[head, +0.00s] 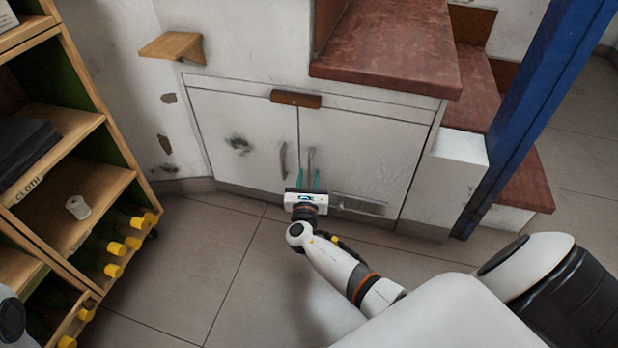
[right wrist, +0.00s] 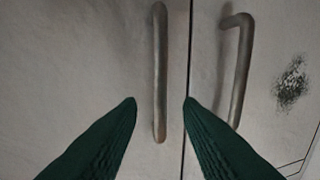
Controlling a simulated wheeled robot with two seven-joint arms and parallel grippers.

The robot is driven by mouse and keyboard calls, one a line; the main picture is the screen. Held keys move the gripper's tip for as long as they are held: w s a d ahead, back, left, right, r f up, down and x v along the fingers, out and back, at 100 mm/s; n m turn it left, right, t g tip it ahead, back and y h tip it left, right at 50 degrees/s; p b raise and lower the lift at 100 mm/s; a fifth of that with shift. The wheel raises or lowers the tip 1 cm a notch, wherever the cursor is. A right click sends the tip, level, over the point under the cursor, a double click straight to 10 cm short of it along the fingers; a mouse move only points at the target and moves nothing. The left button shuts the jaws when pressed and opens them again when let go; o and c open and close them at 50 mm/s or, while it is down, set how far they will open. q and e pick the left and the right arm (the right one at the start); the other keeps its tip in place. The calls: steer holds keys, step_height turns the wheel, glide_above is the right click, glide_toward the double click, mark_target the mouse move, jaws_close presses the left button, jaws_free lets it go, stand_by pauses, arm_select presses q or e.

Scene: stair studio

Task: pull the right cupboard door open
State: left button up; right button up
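The right cupboard door (head: 365,155) is a white panel and appears closed, flush with the left door (head: 240,135). Its vertical metal handle (head: 311,158) is near the seam; the left door's handle (head: 283,160) is just left of it. My right gripper (head: 308,178) is at the right door's handle, with green fingers pointing at the door. In the right wrist view the fingers (right wrist: 160,101) are apart, and the right door's handle (right wrist: 160,65) shows between them, with no visible contact. I cannot tell how deep it sits between them. My left gripper is out of view.
Red-topped stairs (head: 395,50) rise above the cupboard, with a blue post (head: 535,110) to the right. A wooden shelf unit (head: 105,185) with yellow-capped bottles stands at the left. A small wooden wall shelf (head: 172,46) juts out. The tiled floor (head: 205,260) before the left door is clear.

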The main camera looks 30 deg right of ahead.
steer(key=shift+b+x, duration=0.3)
steer(key=shift+x, duration=0.95)
jaws_close()
